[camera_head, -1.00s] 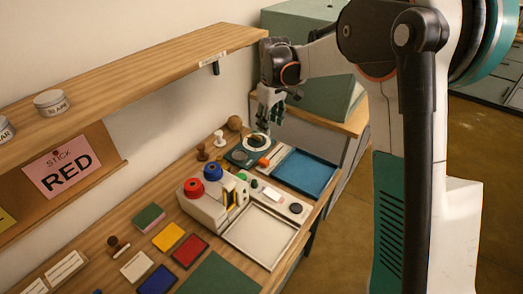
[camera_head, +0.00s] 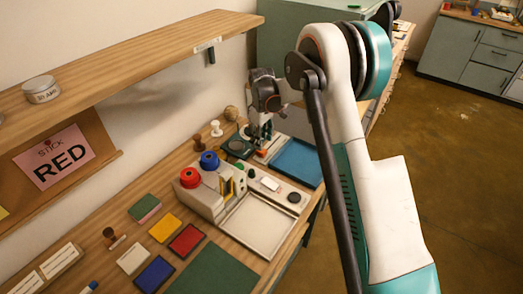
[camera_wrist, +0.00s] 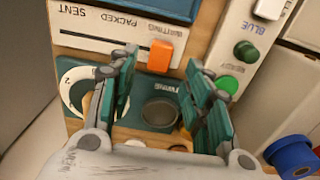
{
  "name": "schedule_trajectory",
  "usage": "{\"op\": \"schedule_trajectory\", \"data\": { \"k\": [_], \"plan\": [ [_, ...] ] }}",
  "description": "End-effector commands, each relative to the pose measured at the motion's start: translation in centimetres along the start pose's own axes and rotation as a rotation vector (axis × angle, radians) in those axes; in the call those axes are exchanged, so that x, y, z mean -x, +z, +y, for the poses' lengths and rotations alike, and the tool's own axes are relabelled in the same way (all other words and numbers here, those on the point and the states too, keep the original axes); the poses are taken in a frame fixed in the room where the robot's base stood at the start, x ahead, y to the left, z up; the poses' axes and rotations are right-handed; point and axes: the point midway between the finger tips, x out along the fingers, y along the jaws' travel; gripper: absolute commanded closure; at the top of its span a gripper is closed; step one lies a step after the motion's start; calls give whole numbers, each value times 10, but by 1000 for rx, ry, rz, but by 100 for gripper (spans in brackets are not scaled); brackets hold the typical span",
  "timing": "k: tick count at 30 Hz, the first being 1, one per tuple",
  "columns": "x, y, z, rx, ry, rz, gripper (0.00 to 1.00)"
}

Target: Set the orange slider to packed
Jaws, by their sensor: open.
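The orange slider (camera_wrist: 160,55) sits on a white labelled strip (camera_wrist: 95,38) in the wrist view. The strip's labels appear upside down: SENT at left, PACKED in the middle and WAITING at right. The slider is at the WAITING end of its dark slot. My gripper (camera_wrist: 160,63) is open, its green fingertips on either side of the slider in the picture. I cannot tell whether they touch it. In the head view, my gripper (camera_head: 262,132) is low over the far part of the table, and the slider (camera_head: 261,153) shows just below it.
A dark green plate (camera_wrist: 150,112) with a dial (camera_wrist: 72,92) lies under the fingers. A white panel with a green button (camera_wrist: 227,84) is close at right. In the head view, a blue tray (camera_head: 298,163) and red and blue knobs (camera_head: 190,177) stand nearby.

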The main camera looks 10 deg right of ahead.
Motion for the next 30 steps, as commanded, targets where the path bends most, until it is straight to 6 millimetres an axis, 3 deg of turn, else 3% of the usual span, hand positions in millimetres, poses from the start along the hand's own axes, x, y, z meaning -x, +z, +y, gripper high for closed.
{"op": "schedule_trajectory", "data": {
  "k": [3,9,21,27,30],
  "plan": [
    [-23,0,0,0,0,0,55],
    [-43,0,0,0,0,0,55],
    [-48,0,0,0,0,0,55],
    [-48,0,0,0,0,0,100],
    [-48,0,0,0,0,0,100]
  ]
}}
